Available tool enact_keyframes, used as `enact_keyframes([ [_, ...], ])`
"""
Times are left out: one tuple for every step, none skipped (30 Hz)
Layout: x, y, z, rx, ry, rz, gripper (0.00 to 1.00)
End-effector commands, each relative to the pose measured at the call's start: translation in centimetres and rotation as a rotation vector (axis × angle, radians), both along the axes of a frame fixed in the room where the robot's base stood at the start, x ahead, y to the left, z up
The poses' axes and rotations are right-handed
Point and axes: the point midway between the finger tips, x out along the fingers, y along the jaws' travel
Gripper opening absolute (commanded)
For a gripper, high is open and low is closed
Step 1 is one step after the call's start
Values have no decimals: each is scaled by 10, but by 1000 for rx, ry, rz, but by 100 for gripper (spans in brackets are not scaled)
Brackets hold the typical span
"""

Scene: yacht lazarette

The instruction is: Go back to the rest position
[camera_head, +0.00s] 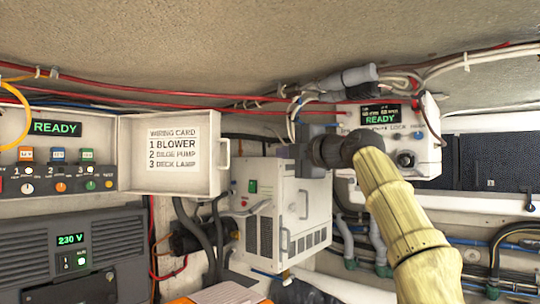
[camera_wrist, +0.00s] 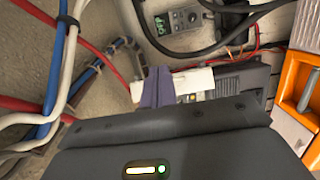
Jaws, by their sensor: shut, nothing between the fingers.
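My arm, in pale yellow segments, reaches in from the lower right of the head view. My gripper (camera_head: 288,152) is dark and points left, in front of the upper part of a white cabinet with a green switch. In the wrist view its fingers (camera_wrist: 157,86) are together with nothing between them, above the dark gripper body with a lit indicator. The fingers overlap a white bar-like part in that view; I cannot tell whether they touch it.
The white cabinet (camera_head: 259,209) stands behind my gripper. A READY control box (camera_head: 372,150) is close behind my wrist. An open wiring-card door (camera_head: 172,183) is to the left. Red cables (camera_head: 200,98) run overhead. An orange part (camera_wrist: 294,72) shows at the wrist view's right.

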Motion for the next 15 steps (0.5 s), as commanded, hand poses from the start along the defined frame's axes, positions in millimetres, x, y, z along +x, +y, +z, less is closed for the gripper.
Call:
enact_keyframes([
  [1, -3, 0, 1, 1, 0, 0],
  [1, -4, -1, 1, 1, 0, 0],
  [0, -4, -1, 0, 1, 1, 0],
  [0, -4, -1, 0, 1, 1, 0],
  [0, -4, -1, 0, 1, 1, 0],
  [0, -4, -1, 0, 1, 1, 0],
  [0, -4, -1, 0, 1, 1, 0],
  [0, -4, -1, 0, 1, 0, 0],
  [0, -5, -1, 0, 1, 0, 0],
  [0, -5, -1, 0, 1, -1, 0],
  [1, -5, -1, 0, 1, -1, 0],
  [1, -5, -1, 0, 1, -2, 0],
  [1, -6, -1, 0, 1, -3, 0],
  [1, -6, -1, 0, 1, -3, 0],
  [1, -6, -1, 1, 3, -3, 0],
])
